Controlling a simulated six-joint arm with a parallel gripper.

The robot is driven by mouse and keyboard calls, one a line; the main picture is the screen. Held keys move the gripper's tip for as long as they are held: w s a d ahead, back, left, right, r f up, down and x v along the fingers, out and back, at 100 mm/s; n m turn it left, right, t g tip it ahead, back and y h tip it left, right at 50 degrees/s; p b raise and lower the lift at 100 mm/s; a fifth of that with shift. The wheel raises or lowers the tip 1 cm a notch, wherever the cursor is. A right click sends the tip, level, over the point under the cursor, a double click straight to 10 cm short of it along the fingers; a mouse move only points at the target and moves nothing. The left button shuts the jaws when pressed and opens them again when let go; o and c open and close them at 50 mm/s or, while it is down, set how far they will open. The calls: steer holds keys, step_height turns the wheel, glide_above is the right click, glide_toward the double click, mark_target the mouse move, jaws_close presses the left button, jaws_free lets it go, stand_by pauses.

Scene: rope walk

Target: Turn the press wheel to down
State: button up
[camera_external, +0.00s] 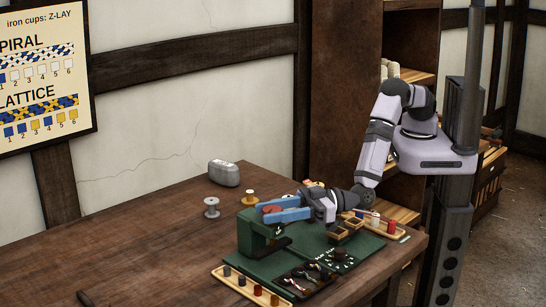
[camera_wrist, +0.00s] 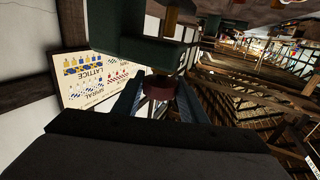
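The green press (camera_external: 252,236) stands on the table near its front, with a dark red wheel (camera_external: 271,209) at its top. My gripper (camera_external: 272,210) reaches in from the right, its two blue fingers lying on either side of the wheel. In the wrist view the dark red wheel (camera_wrist: 161,87) fills the space between the fingertips (camera_wrist: 160,92), and the fingers look closed against it. The wheel's markings and its turned position are hidden or too small to read.
A green board (camera_external: 310,255) with a dark tray of small parts lies beside the press. A wooden tray of spools (camera_external: 250,289) lies in front; another (camera_external: 385,225) lies at right. A grey spool (camera_external: 211,207) and grey box (camera_external: 224,173) stand behind. The table's left is mostly clear.

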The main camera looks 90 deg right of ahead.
steer(key=shift+f+m+h+b, duration=0.15)
steer(key=shift+m+h+b, duration=0.25)
steer(key=shift+h+b, duration=0.3)
steer(key=shift+a+b, duration=0.1)
steer(key=shift+b, duration=0.35)
steer(key=m+t+h+b, duration=0.1)
steer(key=m+h+b, duration=0.1)
steer(key=h, duration=0.1)
steer(key=shift+f+b, duration=0.1)
steer(key=shift+b, duration=0.25)
steer(key=m+h+b, duration=0.2)
steer(key=h+b, duration=0.1)
steer(key=shift+m+h+b, duration=0.4)
steer(key=shift+h+b, duration=0.3)
steer(key=shift+b, duration=0.4)
steer(key=shift+r+m+h+b, duration=0.3)
steer(key=shift+h+b, duration=0.1)
steer(key=shift+b, duration=0.1)
steer(key=o, duration=1.1)
steer(key=shift+c, duration=0.2)
steer(key=shift+s, duration=0.1)
